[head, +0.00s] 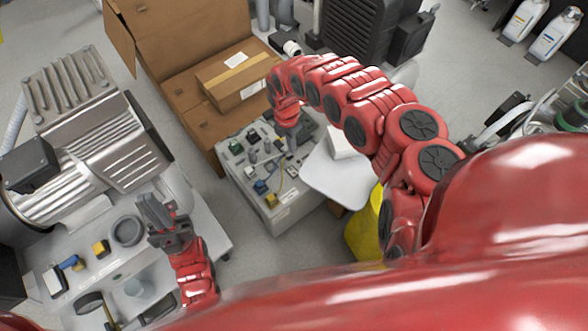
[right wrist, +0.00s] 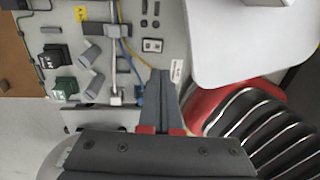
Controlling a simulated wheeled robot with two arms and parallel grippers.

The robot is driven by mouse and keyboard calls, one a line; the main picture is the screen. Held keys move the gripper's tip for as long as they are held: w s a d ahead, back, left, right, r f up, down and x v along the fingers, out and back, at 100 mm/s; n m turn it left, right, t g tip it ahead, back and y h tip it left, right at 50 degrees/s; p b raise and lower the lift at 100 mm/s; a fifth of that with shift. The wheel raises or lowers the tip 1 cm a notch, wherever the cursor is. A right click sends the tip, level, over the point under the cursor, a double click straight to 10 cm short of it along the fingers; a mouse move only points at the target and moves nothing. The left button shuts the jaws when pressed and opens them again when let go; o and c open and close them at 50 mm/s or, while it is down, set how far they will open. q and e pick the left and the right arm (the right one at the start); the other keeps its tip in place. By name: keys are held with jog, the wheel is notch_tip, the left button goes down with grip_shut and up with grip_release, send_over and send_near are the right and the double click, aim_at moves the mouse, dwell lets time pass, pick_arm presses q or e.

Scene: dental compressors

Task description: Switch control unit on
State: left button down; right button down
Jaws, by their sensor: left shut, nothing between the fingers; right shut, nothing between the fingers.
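The control unit (head: 291,200) is a light grey box with a sloping panel of small coloured blocks and wires, at the centre of the head view. Its panel (right wrist: 185,45) fills the upper left of the right wrist view. A small white-framed switch (right wrist: 152,45) with dark parts sits there, just beyond my right fingertips. Whether it is on or off is too small to tell. My right gripper (right wrist: 161,74) is shut and empty, its closed fingers over the panel's edge; contact cannot be told. My left gripper (head: 154,210) is shut and empty, away from the unit at the left.
A white tray-like surface (head: 335,178) adjoins the unit's right side. Cardboard boxes (head: 237,75) stand behind it. A large metal compressor (head: 100,125) stands at the left, above a light bench with small parts. A yellow object (head: 365,232) is below the tray.

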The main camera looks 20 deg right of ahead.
jog(key=f+b, duration=0.1)
jog(key=f, duration=0.3)
jog(key=s+f+b, duration=0.1)
jog(key=f+b, duration=0.1)
jog(key=f, duration=0.3)
jog(key=f+b, duration=0.1)
jog(key=f, duration=0.3)
jog(key=shift+s+d+f, duration=0.15)
jog(key=shift+d+f, duration=0.05)
jog(key=shift+f, duration=0.25)
jog(key=shift+s+f+b, duration=0.15)
jog(key=shift+f+b, duration=0.15)
jog(key=shift+b, duration=0.1)
jog(key=shift+r, duration=0.1)
